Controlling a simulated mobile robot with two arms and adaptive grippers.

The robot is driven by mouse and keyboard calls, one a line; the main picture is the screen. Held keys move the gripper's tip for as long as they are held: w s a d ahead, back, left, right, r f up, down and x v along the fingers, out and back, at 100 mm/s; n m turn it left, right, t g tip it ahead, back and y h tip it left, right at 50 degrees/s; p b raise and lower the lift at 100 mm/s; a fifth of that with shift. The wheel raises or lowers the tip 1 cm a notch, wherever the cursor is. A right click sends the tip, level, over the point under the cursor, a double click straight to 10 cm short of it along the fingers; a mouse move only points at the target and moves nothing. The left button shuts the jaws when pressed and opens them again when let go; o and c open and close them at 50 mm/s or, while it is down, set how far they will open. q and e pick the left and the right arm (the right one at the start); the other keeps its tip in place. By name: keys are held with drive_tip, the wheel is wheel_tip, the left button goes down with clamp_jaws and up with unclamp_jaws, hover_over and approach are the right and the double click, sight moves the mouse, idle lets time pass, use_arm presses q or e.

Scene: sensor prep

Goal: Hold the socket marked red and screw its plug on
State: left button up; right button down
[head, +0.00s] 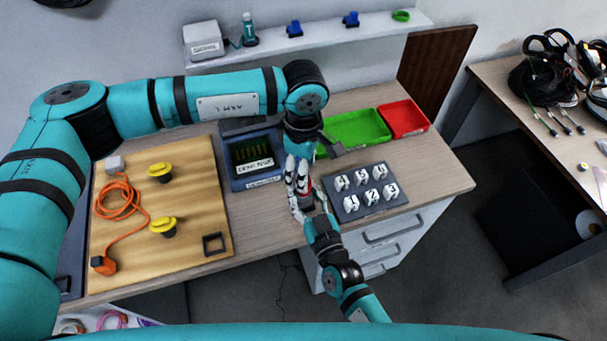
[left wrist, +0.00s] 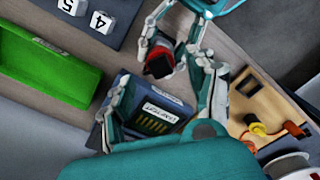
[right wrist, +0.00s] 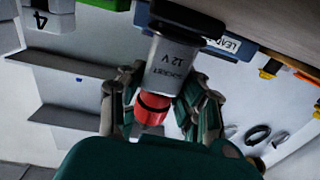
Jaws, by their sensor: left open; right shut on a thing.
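In the left wrist view the socket (left wrist: 160,64) shows as a black and red end between the right gripper's fingers. My left gripper (head: 297,192) is open and points down just over the socket. I cannot tell whether its fingers touch it. In the head view the fingers hide most of the socket.
A dark tray of numbered white blocks (head: 373,206) stands close on the right. A blue-framed box (head: 231,177) is close on the left. Green (head: 352,134) and red (head: 403,117) bins stand behind. A wooden board (head: 195,247) with yellow knobs and an orange cable lies left.

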use_arm(q)
drive_tip(key=shift+c, duration=0.4)
use_arm(e)
drive_tip(key=shift+s+f, duration=0.1)
drive_tip(key=shift+f, duration=0.05)
use_arm(q)
drive_tip(key=n, duration=0.2)
drive_tip(key=r+n, duration=0.1)
drive_tip(key=n, duration=0.2)
drive_tip(key=shift+r+n, duration=0.35)
drive_tip(key=shift+n, duration=0.05)
drive_tip(key=n, duration=0.2)
drive_tip(key=r+n, duration=0.1)
drive_tip(key=n, duration=0.1)
drive_tip(key=r+n, duration=0.1)
drive_tip(key=n, duration=0.1)
drive_tip(key=shift+n, duration=0.4)
drive_tip(key=shift+f, duration=0.15)
drive_tip(key=shift+f, duration=3.95)
clamp_jaws()
drive_tip(key=shift+m, duration=0.9)
drive_tip(key=shift+o, duration=0.7)
unclamp_jaws()
